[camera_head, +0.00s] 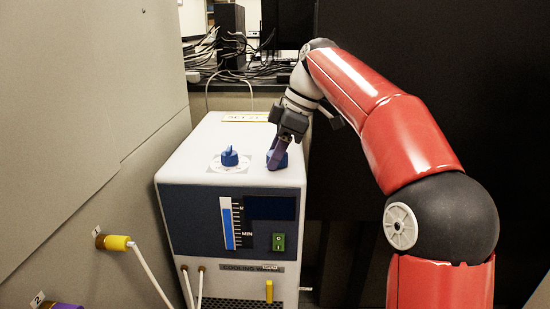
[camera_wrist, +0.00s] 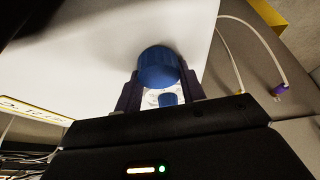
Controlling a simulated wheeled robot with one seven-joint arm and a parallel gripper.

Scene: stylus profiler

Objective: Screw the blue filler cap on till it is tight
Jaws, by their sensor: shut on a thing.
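The blue filler cap (camera_head: 274,161) is at the right side of the white cooling unit's top (camera_head: 208,134). My gripper (camera_head: 279,152) reaches down to it from above and is shut on it, tilted. In the wrist view the cap (camera_wrist: 158,66) is a large blue round shape between the two dark purple fingers of my gripper (camera_wrist: 158,82). The cap's underside and any neck beneath it are hidden, so I cannot tell how it is seated.
A similar blue knob (camera_head: 229,156) on a round white dial stands close left of the cap. The unit's front has a blue level gauge (camera_head: 228,224) and a green switch (camera_head: 278,242). A grey panel (camera_head: 90,120) stands left; hoses (camera_head: 152,272) hang in front.

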